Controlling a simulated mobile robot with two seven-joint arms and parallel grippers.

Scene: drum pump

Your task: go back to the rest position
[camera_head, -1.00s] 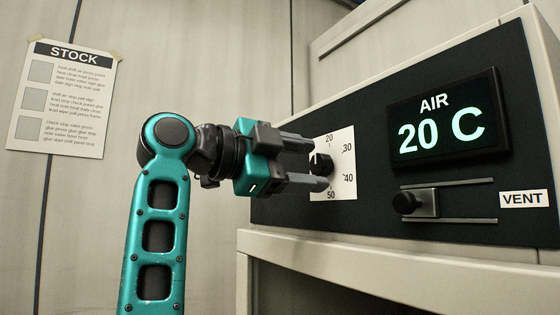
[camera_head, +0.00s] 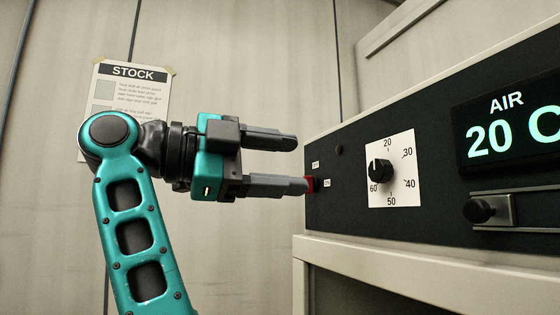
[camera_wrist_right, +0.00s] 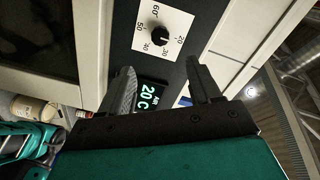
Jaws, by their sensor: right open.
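The air display (camera_head: 515,125) reads 20 C. Below it is a slider with a black knob (camera_head: 478,210). A pale frame (camera_head: 400,262) runs below the panel.

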